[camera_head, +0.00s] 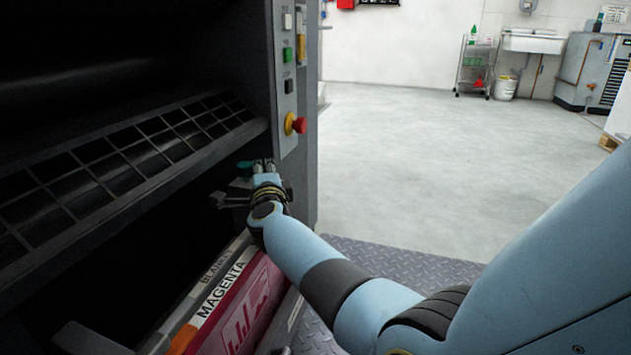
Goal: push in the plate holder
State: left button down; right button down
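A unit with a magenta front panel (243,312) and white "MAGENTA" label (219,291) stands at the lower left, below the dark opening of the machine. I cannot tell for certain which part is the plate holder. My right gripper (264,164) is at the machine's right side post, above the far end of the magenta unit. A green knob (245,168) and a grey lever-like part (230,201) are just left of it. I cannot tell whether the gripper touches them. Its fingers look close together, but they are too small to judge. My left gripper is out of view.
A control panel with buttons and a red emergency stop (296,124) is just above my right gripper. A slatted grille (140,157) spans the machine. Grey tread plate (400,262) lies below my arm; open floor (430,150) extends to a sink (533,42) and cart.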

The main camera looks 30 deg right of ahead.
aim_at(250, 170)
jog(key=w+a, duration=0.2)
jog(key=shift+w+a+f+b, duration=0.15)
jog(key=shift+w+b, duration=0.15)
jog(key=shift+b, duration=0.1)
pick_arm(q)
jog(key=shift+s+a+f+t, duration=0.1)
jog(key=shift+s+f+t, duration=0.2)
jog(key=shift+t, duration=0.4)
pick_arm(e)
jog(key=shift+w+a, duration=0.6)
jog(key=shift+w, duration=0.05)
